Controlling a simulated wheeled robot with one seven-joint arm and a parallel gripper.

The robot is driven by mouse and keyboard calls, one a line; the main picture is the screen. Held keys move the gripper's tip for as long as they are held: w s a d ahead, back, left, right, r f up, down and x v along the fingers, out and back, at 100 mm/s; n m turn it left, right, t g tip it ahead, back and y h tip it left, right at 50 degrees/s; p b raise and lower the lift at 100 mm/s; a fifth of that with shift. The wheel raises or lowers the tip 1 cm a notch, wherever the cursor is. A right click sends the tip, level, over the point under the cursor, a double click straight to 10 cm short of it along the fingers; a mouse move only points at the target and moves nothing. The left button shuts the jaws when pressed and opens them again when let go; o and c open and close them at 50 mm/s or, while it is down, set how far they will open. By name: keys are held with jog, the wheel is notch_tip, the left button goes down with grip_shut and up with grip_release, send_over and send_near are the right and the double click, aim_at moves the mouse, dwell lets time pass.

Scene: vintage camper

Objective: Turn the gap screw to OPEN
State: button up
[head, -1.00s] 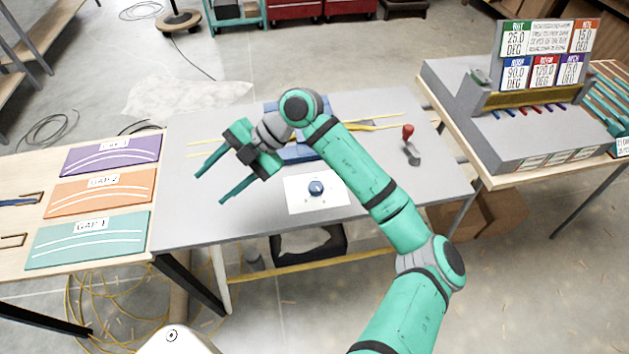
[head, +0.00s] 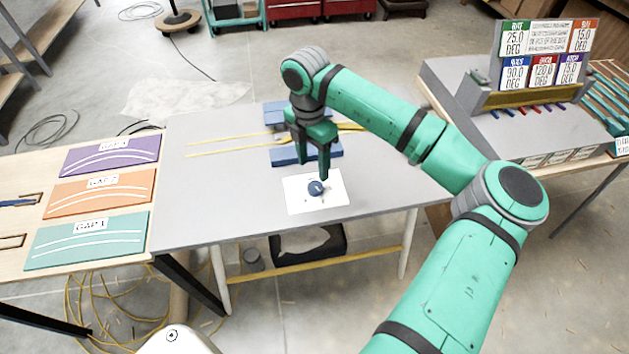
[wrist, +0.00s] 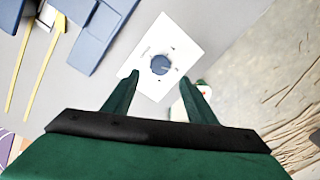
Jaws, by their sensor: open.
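The gap screw is a small round blue knob (head: 316,188) on a white plate (head: 333,199) near the front of the grey table. It also shows in the wrist view (wrist: 160,65), with a light mark on its right side; the plate's lettering is too small to read. My gripper (head: 313,172) points down just behind and above the knob in the head view. In the wrist view my gripper (wrist: 158,80) is open and empty, with the knob lying beyond and between its two fingertips, apart from both.
Blue blocks (head: 289,154) and yellow strips (head: 225,148) lie behind the plate. The lever with the red knob is hidden by my arm. Coloured gap boards (head: 88,239) lie at the left, and a grey angle-sign stand (head: 530,130) is at the right.

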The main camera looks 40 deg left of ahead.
aim_at(315, 186)
jog(key=f, duration=0.7)
jog(key=shift+d+f, duration=0.25)
jog(key=shift+f, duration=0.1)
jog(key=c, duration=1.1)
